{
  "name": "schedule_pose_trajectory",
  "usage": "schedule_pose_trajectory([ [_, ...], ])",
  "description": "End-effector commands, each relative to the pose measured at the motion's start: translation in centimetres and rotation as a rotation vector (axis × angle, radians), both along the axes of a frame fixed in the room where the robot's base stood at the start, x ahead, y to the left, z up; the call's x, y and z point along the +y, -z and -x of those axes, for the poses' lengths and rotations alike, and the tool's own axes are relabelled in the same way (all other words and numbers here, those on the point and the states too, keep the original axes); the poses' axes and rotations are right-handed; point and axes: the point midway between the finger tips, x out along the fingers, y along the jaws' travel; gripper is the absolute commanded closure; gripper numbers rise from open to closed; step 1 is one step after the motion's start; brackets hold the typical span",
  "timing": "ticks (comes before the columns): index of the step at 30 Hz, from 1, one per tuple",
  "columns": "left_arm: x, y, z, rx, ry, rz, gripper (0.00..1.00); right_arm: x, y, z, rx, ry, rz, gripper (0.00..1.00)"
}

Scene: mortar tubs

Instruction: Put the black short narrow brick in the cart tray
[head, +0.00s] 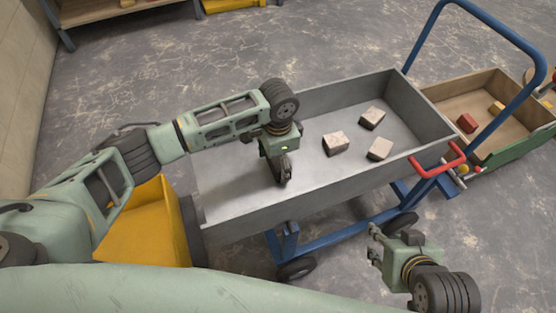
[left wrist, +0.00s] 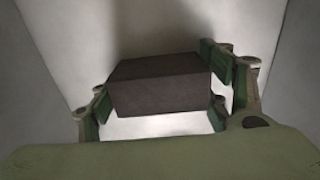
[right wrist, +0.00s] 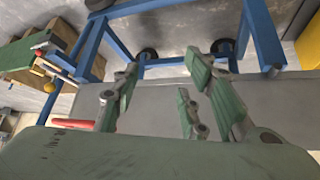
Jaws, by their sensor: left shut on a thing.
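The cart tray (head: 240,209) is a grey metal box on a blue wheeled frame in the middle of the head view. My left gripper (head: 284,180) is inside the tray's outline, pointing down over its left part. In the left wrist view, the left gripper is shut on a black brick (left wrist: 160,88), held between its green fingers. In the head view the brick is mostly hidden by the gripper. I cannot tell whether it touches the tray floor. My right gripper (head: 374,244) is beside the tray's near right side; its fingers stand apart and empty in the right wrist view (right wrist: 165,95).
Several pale bricks (head: 336,143) lie in the tray's right half. A wooden box (head: 445,95) with a red brick (head: 466,123) stands behind at right. The blue handle (head: 500,100) and red grip (head: 437,163) rise at the cart's right. A yellow container (head: 150,230) stands at left.

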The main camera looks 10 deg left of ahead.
Motion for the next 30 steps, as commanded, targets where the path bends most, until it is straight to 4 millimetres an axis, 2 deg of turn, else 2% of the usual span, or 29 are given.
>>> schedule_pose_trajectory([
  [1,0.0,0.1,0.0,-0.001,0.000,0.002,0.69,0.0,0.0,0.0,-0.003,0.000,-0.001,0.60],
  [2,0.0,0.0,-0.1,-0.002,0.000,0.001,0.27,0.0,-0.1,-0.1,-0.004,0.000,-0.001,0.60],
  [9,0.0,0.1,0.0,-0.001,0.000,0.001,0.07,0.1,-0.1,-0.1,-0.004,-0.001,-0.002,0.60],
  [21,0.0,-0.2,0.0,0.001,0.000,-0.001,0.07,0.0,0.0,-0.1,0.000,-0.001,-0.001,0.60],
  [26,0.0,-2.4,-0.1,-0.003,0.001,0.001,0.07,0.0,0.0,-0.1,-0.001,-0.001,-0.001,0.60],
  [30,0.0,-5.5,-0.1,-0.004,0.001,0.002,0.07,0.0,0.0,-0.1,-0.001,-0.001,-0.001,0.60],
])
